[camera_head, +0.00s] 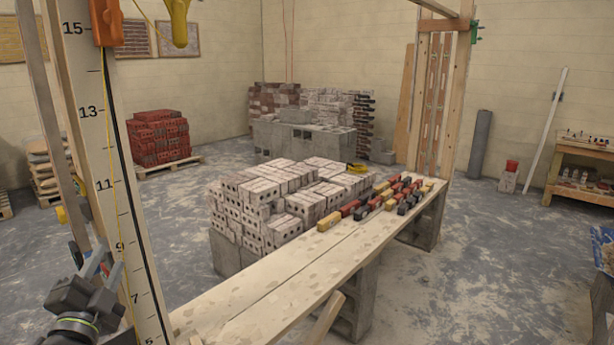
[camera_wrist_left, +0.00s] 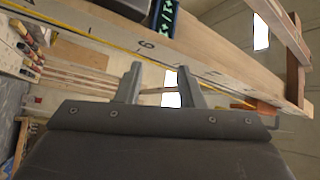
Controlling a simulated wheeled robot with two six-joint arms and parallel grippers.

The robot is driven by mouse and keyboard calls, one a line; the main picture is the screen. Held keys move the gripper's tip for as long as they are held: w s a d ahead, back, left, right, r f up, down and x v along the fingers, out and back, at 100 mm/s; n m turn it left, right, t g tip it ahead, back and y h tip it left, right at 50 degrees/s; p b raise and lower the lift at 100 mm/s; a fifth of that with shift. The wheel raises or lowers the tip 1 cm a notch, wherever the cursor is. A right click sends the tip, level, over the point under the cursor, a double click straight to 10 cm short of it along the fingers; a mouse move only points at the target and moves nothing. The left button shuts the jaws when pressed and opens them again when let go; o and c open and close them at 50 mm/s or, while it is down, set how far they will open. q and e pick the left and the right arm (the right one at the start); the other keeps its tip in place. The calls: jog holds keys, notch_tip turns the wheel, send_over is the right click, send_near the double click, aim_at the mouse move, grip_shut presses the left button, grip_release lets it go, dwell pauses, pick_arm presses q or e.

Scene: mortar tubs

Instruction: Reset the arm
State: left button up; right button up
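My left gripper (camera_head: 104,264) is at the lower left of the head view, close to the tall numbered wooden pole (camera_head: 104,150). Its two fingers also show in the left wrist view (camera_wrist_left: 160,70), spread apart with a clear gap and nothing between them. In that view a numbered board (camera_wrist_left: 110,32) runs across behind the fingertips; I cannot tell whether they touch it. My right arm and gripper are in neither view.
A plank bench (camera_head: 290,272) on grey blocks carries several small coloured blocks (camera_head: 362,212). Behind it stands a stack of pale bricks (camera_head: 262,200). Red bricks (camera_head: 158,140) stand on a pallet at left, a wooden shelf (camera_head: 578,178) at right. Open floor lies between.

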pick_arm(q)
jog(key=s+f+n+g+y, duration=0.1)
jog(key=s+f+n+g, duration=0.5)
jog(key=f, duration=0.5)
jog(key=s+f+n+g+y, duration=0.15)
jog(key=s+f+g, duration=0.25)
jog(key=s+f, duration=0.6)
jog(key=s+d+f+n+g+h, duration=0.1)
jog(key=s+d+f+n+g, duration=0.15)
jog(key=s+f+g, duration=0.4)
jog(key=s+d+f+n+g+h, duration=0.1)
jog(key=s+d+f+n+h, duration=0.2)
jog(key=s, duration=0.6)
notch_tip(320, 180, down, 29)
jog(key=s+a+g+b, duration=0.1)
jog(key=s+b, duration=0.1)
jog(key=s+d+f+g, duration=0.1)
jog(key=s+f, duration=1.3)
jog(key=f, duration=0.1)
jog(key=shift+f+m+b, duration=0.3)
jog(key=shift+f+b, duration=0.05)
jog(key=shift+f, duration=0.05)
jog(key=shift+o, duration=0.4)
